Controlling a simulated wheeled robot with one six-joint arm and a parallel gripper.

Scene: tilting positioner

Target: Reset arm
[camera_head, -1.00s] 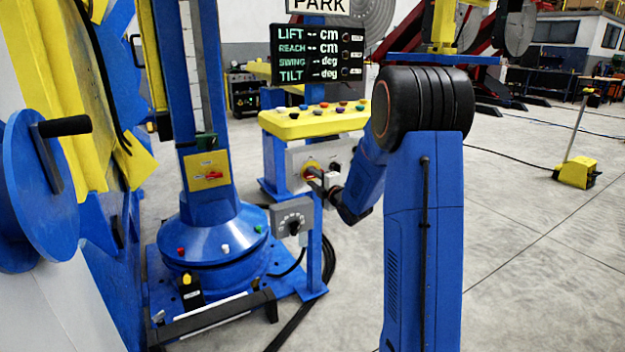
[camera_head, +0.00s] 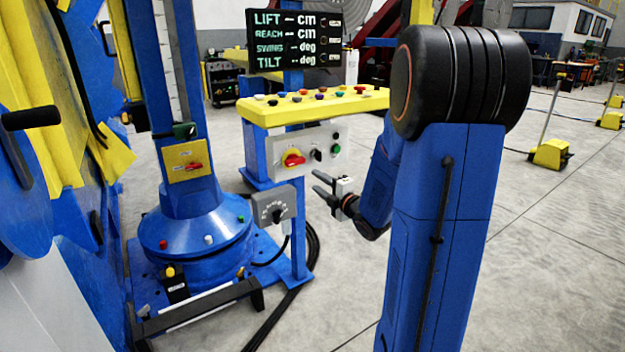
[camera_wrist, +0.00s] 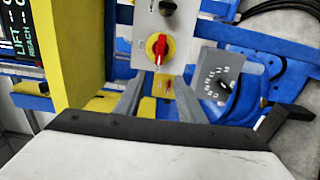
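My arm stands at the right in the head view, bent at its black joint. My gripper (camera_head: 317,182) is in front of the grey switch panel (camera_head: 318,140), below and to the right of the red rotary switch (camera_head: 293,159) on its yellow plate. The fingers are apart and empty. In the wrist view the gripper (camera_wrist: 164,76) shows two spread fingers, with the red switch (camera_wrist: 160,47) beyond the gap between them. The display (camera_head: 293,40) reads LIFT, REACH, SWING and TILT with dashes for values.
A yellow button console (camera_head: 315,106) is above the panel. A grey dial box (camera_head: 274,209) is below it. The blue column (camera_head: 177,95) carries another red switch (camera_head: 193,165). Large blue and yellow machinery is at the left. Open floor (camera_head: 540,240) is at the right.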

